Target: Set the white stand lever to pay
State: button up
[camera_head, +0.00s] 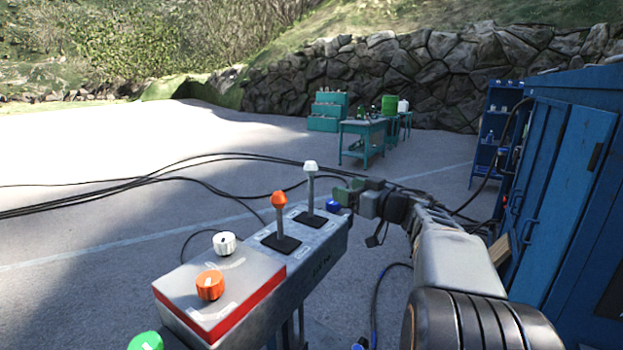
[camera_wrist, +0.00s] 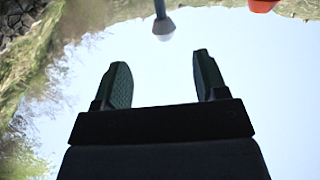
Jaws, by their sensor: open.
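The white-knobbed lever (camera_head: 311,182) stands about upright on a dark base plate at the far end of the grey console (camera_head: 322,250). Its setting marks are too small to read. My gripper (camera_head: 345,190) is open and empty, just right of this lever and below its knob in the head view. In the wrist view the white knob (camera_wrist: 164,28) shows beyond my open fingertips (camera_wrist: 161,62), roughly in line with the gap between them. It is not between the fingers.
An orange-knobbed lever (camera_head: 280,215) stands nearer on the console, close to the white one. White (camera_head: 223,243), orange (camera_head: 210,286) and green (camera_head: 146,341) knobs sit at the near end. A blue knob (camera_head: 333,204) is beside my gripper. A blue cabinet (camera_head: 570,170) stands right.

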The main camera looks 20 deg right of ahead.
aim_at(311, 176)
jog(key=p+x, duration=0.2)
jog(key=x, duration=1.1)
jog(key=shift+w+a+p, duration=0.1)
jog(key=shift+w+p, duration=0.1)
jog(key=shift+p, duration=0.1)
jog(key=shift+c, duration=0.5)
